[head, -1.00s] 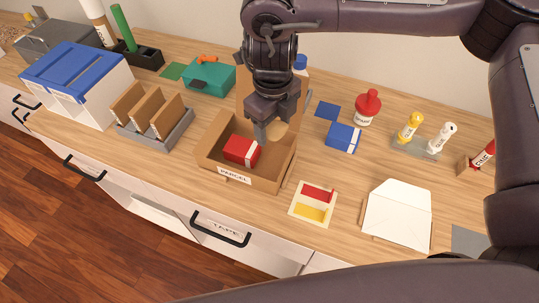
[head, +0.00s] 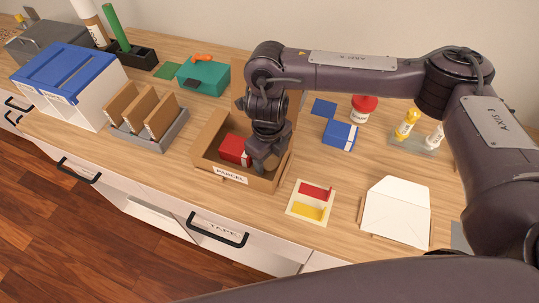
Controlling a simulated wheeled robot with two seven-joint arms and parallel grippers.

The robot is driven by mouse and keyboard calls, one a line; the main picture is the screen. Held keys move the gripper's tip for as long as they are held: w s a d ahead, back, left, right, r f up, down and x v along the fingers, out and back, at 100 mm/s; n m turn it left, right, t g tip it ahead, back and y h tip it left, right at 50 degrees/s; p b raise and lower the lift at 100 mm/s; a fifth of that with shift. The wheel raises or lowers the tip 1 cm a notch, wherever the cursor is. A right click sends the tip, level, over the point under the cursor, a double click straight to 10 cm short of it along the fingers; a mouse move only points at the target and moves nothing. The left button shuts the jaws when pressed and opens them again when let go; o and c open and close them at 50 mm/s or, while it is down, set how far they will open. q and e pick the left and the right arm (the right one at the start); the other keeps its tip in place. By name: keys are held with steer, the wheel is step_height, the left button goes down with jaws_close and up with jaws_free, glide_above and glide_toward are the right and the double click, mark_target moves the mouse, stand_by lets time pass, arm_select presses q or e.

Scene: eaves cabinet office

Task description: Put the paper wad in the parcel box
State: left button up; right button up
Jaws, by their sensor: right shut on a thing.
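The open cardboard parcel box (head: 263,182) stands near the front edge of the counter, with a PARCEL label on its front wall. A red box with a white band (head: 234,149) lies inside it on the left. My right gripper (head: 262,170) reaches down into the right part of the parcel box, beside the red box. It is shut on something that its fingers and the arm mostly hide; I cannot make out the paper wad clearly. My left gripper is not in view.
A blue box (head: 340,135), a red-capped bottle (head: 363,108) and a white envelope (head: 396,212) are to the right. A small tray with red and yellow parts (head: 311,203) lies close to the parcel box. A card rack (head: 150,133) stands left.

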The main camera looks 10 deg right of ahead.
steer(key=shift+f, duration=0.2)
steer(key=o, duration=1)
steer(key=shift+c, duration=0.2)
steer(key=shift+r, duration=0.15)
step_height(320, 180, up, 12)
steer(key=shift+s+a, duration=0.15)
